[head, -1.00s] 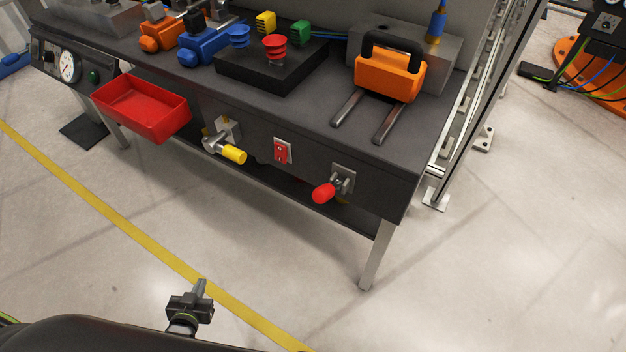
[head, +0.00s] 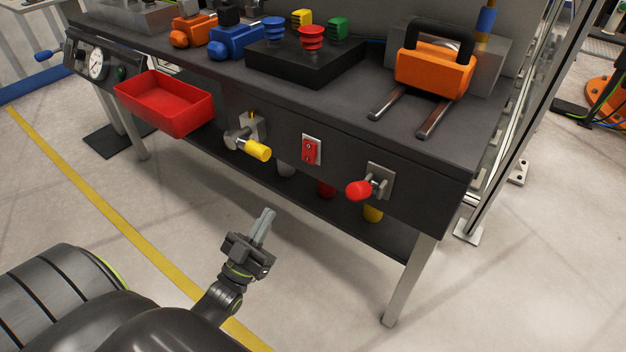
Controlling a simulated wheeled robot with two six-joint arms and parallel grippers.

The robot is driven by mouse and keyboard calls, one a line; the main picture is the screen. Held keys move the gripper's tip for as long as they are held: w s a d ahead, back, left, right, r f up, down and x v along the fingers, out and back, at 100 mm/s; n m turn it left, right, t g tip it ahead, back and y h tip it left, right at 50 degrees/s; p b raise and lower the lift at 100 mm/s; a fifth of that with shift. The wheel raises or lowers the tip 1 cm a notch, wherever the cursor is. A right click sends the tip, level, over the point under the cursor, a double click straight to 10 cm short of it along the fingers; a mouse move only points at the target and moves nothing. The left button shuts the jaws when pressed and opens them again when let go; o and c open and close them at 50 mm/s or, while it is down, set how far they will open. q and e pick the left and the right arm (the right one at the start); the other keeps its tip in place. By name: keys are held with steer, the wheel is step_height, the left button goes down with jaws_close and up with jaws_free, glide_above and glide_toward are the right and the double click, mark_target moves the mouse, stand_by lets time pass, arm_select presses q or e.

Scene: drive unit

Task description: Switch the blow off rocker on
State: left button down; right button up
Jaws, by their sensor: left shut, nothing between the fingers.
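A red rocker switch (head: 311,150) sits in a pale plate on the dark front panel of the bench (head: 420,203). It lies between a yellow-handled valve (head: 256,148) on its left and a red-handled lever (head: 360,189) on its right. The rocker is too small to tell which side is pressed. My left gripper (head: 265,223) is shut and empty. It is in front of the bench, below and left of the rocker, apart from it. My right gripper is not in view.
A red tray (head: 163,103) sticks out from the bench front at the left. An orange tool with a black handle (head: 436,70) and a black block with coloured buttons (head: 304,64) stand on top. The floor before the bench is clear.

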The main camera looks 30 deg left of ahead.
arm_select(q)
steer(key=shift+r, duration=0.1)
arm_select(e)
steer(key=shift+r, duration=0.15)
arm_select(q)
steer(key=shift+w, duration=0.1)
glide_toward(308, 156)
step_height(308, 156, up, 4)
steer(key=w, duration=0.4)
steer(key=shift+d+f, duration=0.1)
steer(key=shift+f, duration=0.2)
steer(key=shift+w, duration=0.3)
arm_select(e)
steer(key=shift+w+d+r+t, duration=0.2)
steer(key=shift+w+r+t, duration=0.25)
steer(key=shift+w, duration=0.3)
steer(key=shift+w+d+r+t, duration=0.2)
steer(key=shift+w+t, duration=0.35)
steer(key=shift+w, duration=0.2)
arm_select(q)
steer(key=shift+b, duration=0.3)
